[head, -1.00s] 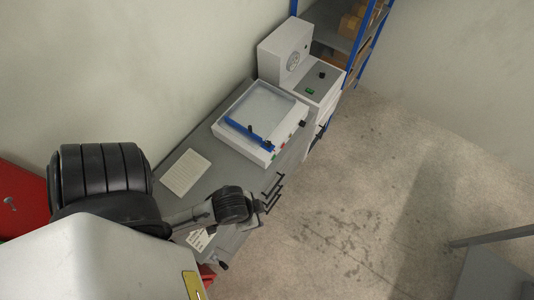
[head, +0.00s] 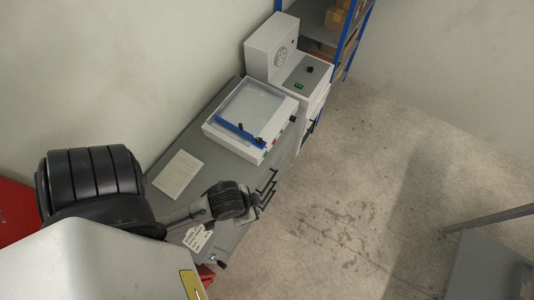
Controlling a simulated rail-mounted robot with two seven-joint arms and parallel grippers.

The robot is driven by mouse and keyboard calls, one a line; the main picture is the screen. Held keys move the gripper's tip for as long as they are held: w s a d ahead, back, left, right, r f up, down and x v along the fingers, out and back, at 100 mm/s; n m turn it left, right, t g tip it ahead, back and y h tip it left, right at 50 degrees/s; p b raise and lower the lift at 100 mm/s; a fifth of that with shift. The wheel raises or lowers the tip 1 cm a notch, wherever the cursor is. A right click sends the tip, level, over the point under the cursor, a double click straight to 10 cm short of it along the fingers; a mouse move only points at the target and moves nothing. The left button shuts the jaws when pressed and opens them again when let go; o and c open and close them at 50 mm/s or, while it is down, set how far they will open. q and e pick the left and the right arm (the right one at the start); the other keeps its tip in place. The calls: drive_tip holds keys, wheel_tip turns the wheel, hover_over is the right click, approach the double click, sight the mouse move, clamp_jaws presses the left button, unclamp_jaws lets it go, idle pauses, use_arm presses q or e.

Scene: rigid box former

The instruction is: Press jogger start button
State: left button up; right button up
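The jogger (head: 222,133) is a white, box-shaped machine with a shallow clear-topped tray and a blue bar along its near side. It stands on a grey bench (head: 196,140). Small coloured buttons (head: 268,147), red and green, sit on its near right edge, with a black knob (head: 293,119) farther along. They are too small to tell the start button's label. My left gripper (head: 269,187) is at the bench's front edge, nearer than the jogger and apart from it. Its dark fingers look spread, with nothing between them. My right gripper is not in view.
A white machine (head: 270,45) with a green button (head: 299,86) stands beyond the jogger. A paper sheet (head: 178,174) lies on the bench. A blue-framed shelf (head: 355,38) holds cartons. The floor (head: 370,190) to the right is clear. A grey surface (head: 485,265) is at lower right.

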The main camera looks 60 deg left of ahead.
use_arm(q)
drive_tip(key=shift+d, duration=0.2)
clamp_jaws()
drive_tip(key=shift+a, duration=0.15)
idle(0.8)
